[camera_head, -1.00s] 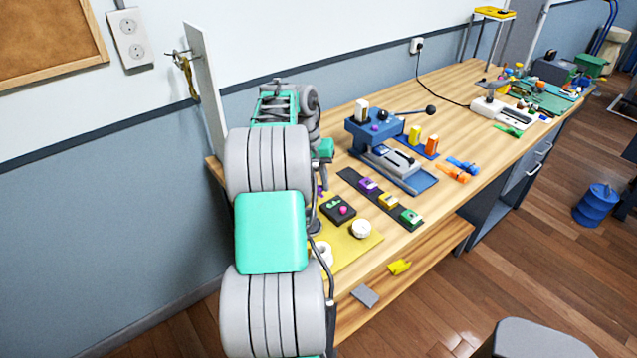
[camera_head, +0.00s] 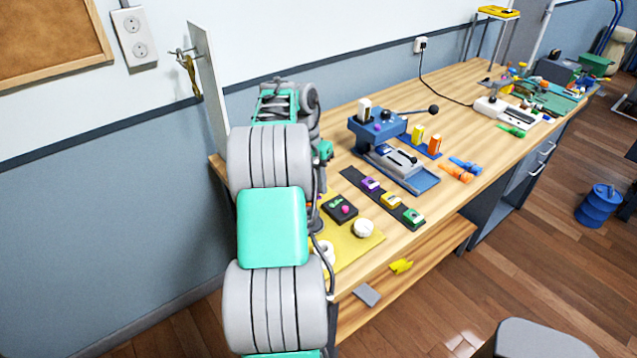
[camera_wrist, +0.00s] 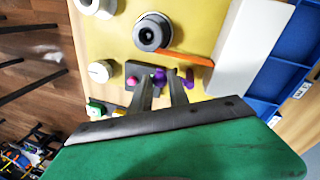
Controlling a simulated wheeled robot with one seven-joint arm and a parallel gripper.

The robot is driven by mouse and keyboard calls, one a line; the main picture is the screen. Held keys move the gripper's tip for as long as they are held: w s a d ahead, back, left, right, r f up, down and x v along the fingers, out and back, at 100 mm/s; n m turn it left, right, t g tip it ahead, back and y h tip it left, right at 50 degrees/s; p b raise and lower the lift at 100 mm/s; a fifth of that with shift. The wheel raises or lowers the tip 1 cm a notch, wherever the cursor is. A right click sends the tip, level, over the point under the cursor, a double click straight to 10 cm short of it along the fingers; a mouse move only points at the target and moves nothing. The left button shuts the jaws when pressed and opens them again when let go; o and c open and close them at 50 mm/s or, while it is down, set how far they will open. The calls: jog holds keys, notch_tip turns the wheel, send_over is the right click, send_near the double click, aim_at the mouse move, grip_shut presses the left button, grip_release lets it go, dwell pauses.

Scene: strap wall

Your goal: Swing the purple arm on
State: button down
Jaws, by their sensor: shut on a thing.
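In the wrist view, my gripper (camera_wrist: 160,86) has its two fingers close around a small purple piece, which I take to be the purple arm (camera_wrist: 160,76). More purple (camera_wrist: 189,77) shows just right of the right finger. How far the arm extends is hidden by the fingers. A grey round post with a dark centre (camera_wrist: 151,33) stands above the fingertips, and an orange bar (camera_wrist: 186,57) reaches right from beside it. In the head view, my own arm links hide the gripper and most of this spot.
A yellow mat (camera_head: 351,251) carries a dark box with a pink button (camera_head: 341,208) and a white knob (camera_head: 363,228). A dark strip with purple, yellow and green blocks (camera_head: 391,200) and a blue press (camera_head: 377,133) stand to the right. A white upright panel (camera_head: 209,85) rises behind my arm.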

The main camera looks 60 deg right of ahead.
jog(key=c, duration=1.3)
grip_release()
jog(key=shift+o, duration=0.2)
notch_tip(320, 180, up, 8)
jog(key=w+p, duration=0.1)
jog(key=p, duration=0.3)
jog(key=shift+w+f, duration=0.15)
jog(key=shift+w, duration=0.15)
